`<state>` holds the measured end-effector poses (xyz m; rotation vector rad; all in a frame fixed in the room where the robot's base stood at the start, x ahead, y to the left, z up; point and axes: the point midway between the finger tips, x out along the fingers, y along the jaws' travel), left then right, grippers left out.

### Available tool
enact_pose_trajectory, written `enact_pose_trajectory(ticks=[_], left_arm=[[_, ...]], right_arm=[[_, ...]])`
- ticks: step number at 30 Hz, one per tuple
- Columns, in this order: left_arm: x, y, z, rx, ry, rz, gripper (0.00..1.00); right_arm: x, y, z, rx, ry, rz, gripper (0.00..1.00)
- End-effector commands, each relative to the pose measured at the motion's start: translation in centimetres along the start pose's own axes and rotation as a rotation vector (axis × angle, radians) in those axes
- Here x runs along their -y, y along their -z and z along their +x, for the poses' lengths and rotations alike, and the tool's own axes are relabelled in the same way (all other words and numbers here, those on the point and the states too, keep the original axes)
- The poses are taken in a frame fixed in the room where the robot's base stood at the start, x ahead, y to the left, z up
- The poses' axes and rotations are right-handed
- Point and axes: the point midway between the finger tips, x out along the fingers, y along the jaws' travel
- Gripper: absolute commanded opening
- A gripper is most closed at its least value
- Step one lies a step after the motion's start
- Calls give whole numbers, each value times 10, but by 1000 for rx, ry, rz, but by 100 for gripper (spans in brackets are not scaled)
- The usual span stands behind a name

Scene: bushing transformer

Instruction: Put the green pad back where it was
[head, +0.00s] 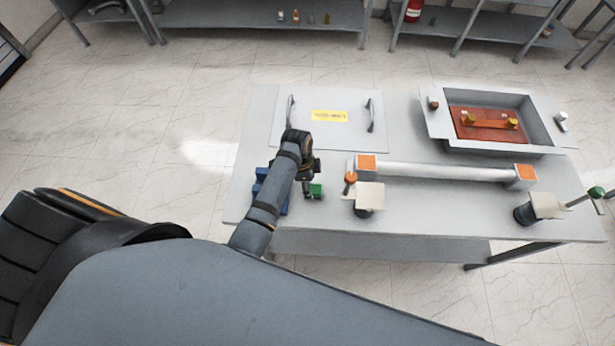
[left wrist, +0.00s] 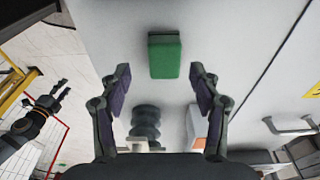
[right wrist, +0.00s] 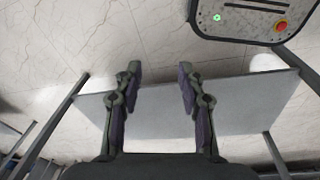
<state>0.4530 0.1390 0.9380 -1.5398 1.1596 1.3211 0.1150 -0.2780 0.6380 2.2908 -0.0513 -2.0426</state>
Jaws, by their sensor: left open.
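The green pad (head: 316,190) lies on the grey table near its front left, beside my left gripper. In the left wrist view the green pad (left wrist: 165,57) is a small upright-looking block just beyond and between the fingertips, apart from them. My left gripper (left wrist: 160,78) is open and empty, facing the pad; in the head view the left gripper (head: 308,176) points down by the blue blocks, its fingers partly hidden. My right gripper (right wrist: 159,72) is open and empty, away from the table objects, and is not clear in the head view.
Blue blocks (head: 262,174) sit left of my left gripper. A white bar with orange ends (head: 440,171) and two dark insulators with pale plates (head: 369,197) stand right. A handled lid (head: 350,133) and an open box (head: 545,120) lie behind. The table's front edge is close.

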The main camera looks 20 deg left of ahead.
Motion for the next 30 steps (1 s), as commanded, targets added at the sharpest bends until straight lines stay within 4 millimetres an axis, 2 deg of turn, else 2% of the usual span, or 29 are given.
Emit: enact_pose_trajectory(ticks=[3,6,10,15,30], left_arm=[[1,0,-28,-1,4,0,63],[0,0,-48,-1,2,0,63],[0,0,-64,0,0,0,63],[-1,0,-70,0,-1,0,63],[0,0,-69,0,-1,0,63]], right_arm=[[0,0,5,-1,0,0,40],[1,-4,8,5,0,0,40],[1,-10,9,14,0,0,40],[1,-12,9,16,0,-1,40],[1,-11,9,15,0,-1,40]])
